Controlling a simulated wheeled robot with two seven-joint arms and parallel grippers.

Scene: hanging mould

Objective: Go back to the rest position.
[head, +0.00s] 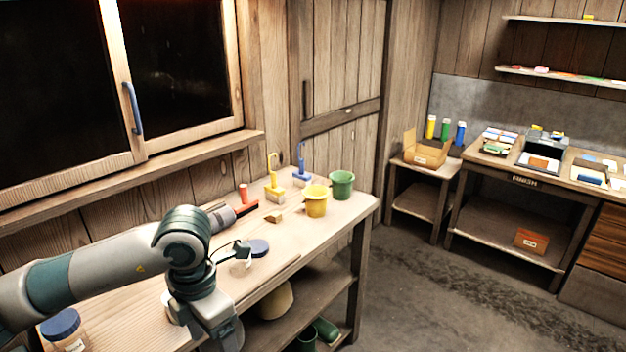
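My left arm (95,275) comes in from the left, over the near part of the workbench (320,225). It bends at a teal and grey joint, and a link (205,305) runs down toward the bottom edge of the head view. I cannot make out my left gripper's fingers. My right arm and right gripper do not show. Part of the bench behind my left arm is hidden.
A yellow bucket (316,203), a green bucket (342,184), a red cylinder (243,193) and a blue disc (258,248) stand or lie on the bench. A blue-lidded jar (62,328) is near my arm. Open floor (430,295) lies right of the bench, before another table (490,235).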

